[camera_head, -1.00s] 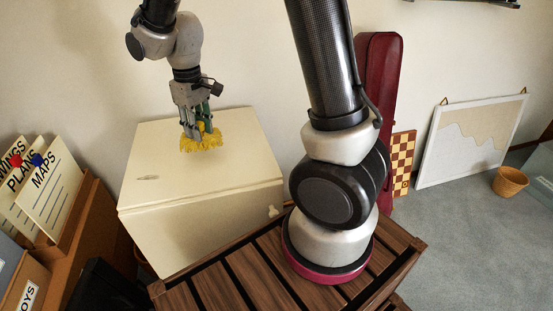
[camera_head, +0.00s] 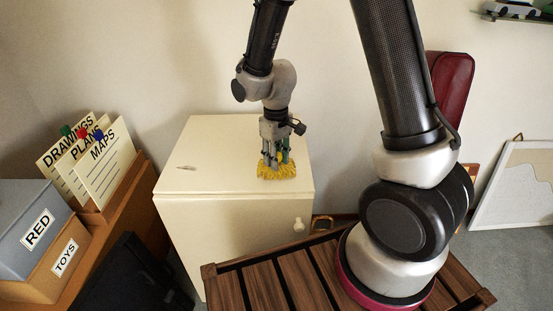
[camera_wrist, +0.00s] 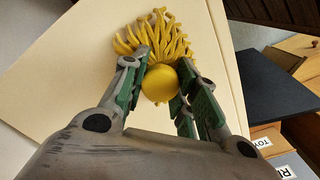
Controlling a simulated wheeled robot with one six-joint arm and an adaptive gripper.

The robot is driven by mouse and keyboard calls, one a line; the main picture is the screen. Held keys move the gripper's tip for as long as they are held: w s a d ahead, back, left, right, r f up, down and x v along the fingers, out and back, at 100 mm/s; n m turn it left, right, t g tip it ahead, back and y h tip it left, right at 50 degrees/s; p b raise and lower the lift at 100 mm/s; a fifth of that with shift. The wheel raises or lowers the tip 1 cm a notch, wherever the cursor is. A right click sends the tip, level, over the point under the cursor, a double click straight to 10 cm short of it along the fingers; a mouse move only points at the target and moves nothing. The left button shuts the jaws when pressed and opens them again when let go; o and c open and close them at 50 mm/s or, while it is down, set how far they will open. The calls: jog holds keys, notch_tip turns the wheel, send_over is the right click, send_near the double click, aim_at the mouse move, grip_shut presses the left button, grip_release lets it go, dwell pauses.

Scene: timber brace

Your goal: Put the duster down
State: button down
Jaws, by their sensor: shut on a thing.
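The yellow duster (camera_head: 278,171) has a shaggy head of thick strands. My gripper (camera_head: 276,150) is shut on it and points down over the top of the cream cabinet (camera_head: 215,150). In the head view the strands are at the cabinet top, near its right part; I cannot tell if they press on it. In the wrist view the duster's round yellow knob (camera_wrist: 160,83) sits between my two fingers (camera_wrist: 158,88), with the strands spreading out beyond it over the cream surface.
A small grey item (camera_head: 186,168) lies on the cabinet's left part; the top is otherwise clear. Left stand a file box with cards (camera_head: 100,165), a RED box (camera_head: 35,225) and a TOYS box (camera_head: 60,262). A dark red case (camera_head: 450,95) leans behind my arm.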

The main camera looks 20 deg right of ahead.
jog(key=shift+f, duration=0.35)
jog(key=shift+f, duration=0.1)
jog(key=c, duration=1.1)
grip_release()
notch_tip(320, 180, up, 12)
jog(key=s+d+r+m+t, duration=0.2)
jog(key=s+d+r, duration=0.5)
jog(key=s, duration=0.2)
jog(key=s+d+r+m+t, duration=0.2)
jog(key=s+d+r+m, duration=0.1)
jog(key=s+d+r, duration=0.4)
jog(key=shift+s+d+r, duration=0.4)
jog(key=shift+s, duration=1.15)
